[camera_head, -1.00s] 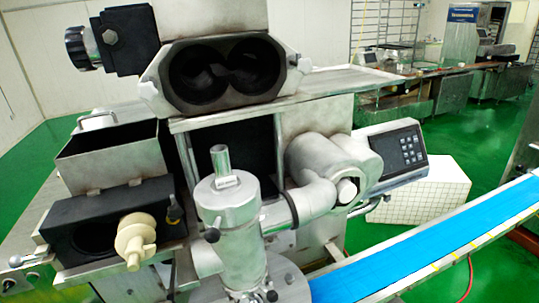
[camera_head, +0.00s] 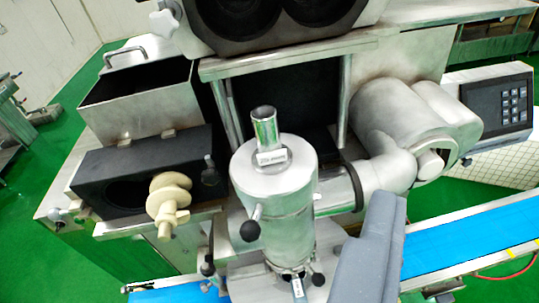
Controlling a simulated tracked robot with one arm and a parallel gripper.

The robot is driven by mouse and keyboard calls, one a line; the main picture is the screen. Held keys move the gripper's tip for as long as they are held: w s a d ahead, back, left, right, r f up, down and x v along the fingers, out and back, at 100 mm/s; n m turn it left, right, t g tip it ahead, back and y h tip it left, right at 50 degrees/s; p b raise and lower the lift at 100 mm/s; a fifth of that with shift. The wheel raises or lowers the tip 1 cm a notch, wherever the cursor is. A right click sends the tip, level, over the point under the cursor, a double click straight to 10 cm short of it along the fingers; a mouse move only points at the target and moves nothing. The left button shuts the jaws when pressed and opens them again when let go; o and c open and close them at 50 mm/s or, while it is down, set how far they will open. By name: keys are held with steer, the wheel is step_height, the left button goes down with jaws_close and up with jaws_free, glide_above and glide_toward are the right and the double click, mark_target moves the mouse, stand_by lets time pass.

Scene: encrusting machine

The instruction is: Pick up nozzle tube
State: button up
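A short shiny metal tube (camera_head: 265,128), which looks like the nozzle tube, stands upright on top of a silver cylinder (camera_head: 273,190). A small white label is at its foot. The cylinder stands in front of the machine's dark opening, joined by a pipe to the motor-like housing at right. A grey-blue part of my gripper (camera_head: 372,252) shows at the lower right, in front of the pipe and belt. It is to the right of and below the tube, apart from it in the picture. Its fingertips cannot be made out, so open or shut cannot be told.
A cream screw-shaped part (camera_head: 168,203) sticks out of the black block (camera_head: 150,175) at left, below an open metal hopper (camera_head: 140,100). A blue conveyor belt (camera_head: 465,240) runs along the right. A control panel (camera_head: 500,105) is at far right. Black knobs surround the cylinder.

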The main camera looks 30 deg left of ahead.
steer(key=w+a+f+m+g+h+p, duration=0.1)
steer(key=w+a+f+p, duration=0.2)
steer(key=w+a+p, duration=0.55)
steer(key=h, duration=0.1)
glide_toward(256, 122)
steer(key=shift+m, duration=0.4)
steer(key=p+x, duration=0.2)
steer(key=x, duration=0.6)
steer(key=shift+w+d+f, duration=0.2)
steer(key=shift+w+d, duration=0.05)
steer(key=shift+w, duration=0.05)
steer(key=w, duration=0.1)
steer(key=w+f+p, duration=0.1)
steer(key=w, duration=0.1)
steer(key=shift+w+d+f+g+p, duration=0.1)
steer(key=shift+w+g+p, duration=0.1)
steer(key=shift+g+p, duration=0.1)
steer(key=shift+x, duration=0.8)
steer(key=shift+s, duration=0.1)
jaws_close()
